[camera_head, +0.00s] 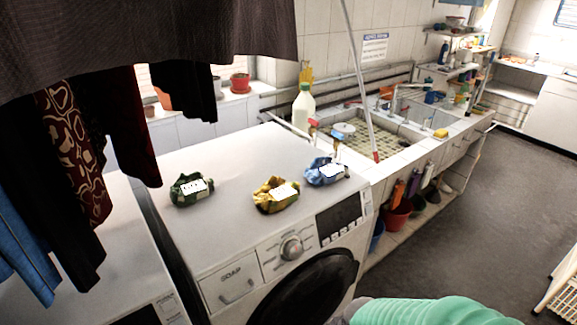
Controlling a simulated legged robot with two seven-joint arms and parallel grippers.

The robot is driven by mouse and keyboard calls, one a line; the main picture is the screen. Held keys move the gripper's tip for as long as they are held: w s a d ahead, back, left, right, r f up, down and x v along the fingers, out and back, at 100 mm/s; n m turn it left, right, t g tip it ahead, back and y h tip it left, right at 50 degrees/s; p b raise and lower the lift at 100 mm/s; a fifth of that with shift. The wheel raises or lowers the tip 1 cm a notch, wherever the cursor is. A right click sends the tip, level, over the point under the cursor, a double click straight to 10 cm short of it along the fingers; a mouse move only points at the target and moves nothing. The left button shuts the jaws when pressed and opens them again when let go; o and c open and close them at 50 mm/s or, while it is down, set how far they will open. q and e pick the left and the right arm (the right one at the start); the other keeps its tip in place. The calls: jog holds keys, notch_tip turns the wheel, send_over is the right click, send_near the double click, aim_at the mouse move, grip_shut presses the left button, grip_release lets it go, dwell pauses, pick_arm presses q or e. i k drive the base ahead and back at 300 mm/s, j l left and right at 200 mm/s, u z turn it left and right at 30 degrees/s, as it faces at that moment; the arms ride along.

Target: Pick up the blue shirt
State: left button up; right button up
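The bundles are apart from one another. Neither of my grippers shows in the head view, so I cannot see their fingers or anything they may hold.
Dark clothes (75,165) hang at the upper left and hide part of the machines. A white bottle (303,107) stands behind the washer. A tiled sink (425,150) adjoins it on the right. Buckets (397,217) stand below.

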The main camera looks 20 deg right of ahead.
aim_at(322, 171)
jog(key=i+l+u, duration=0.2)
jog(key=l, duration=0.4)
jog(key=i+l+u, duration=0.15)
jog(key=l, duration=0.4)
jog(key=l+u, duration=0.2)
jog(key=l, duration=0.45)
jog(key=i+l+u, duration=0.2)
jog(key=l, duration=0.4)
jog(key=k, duration=0.1)
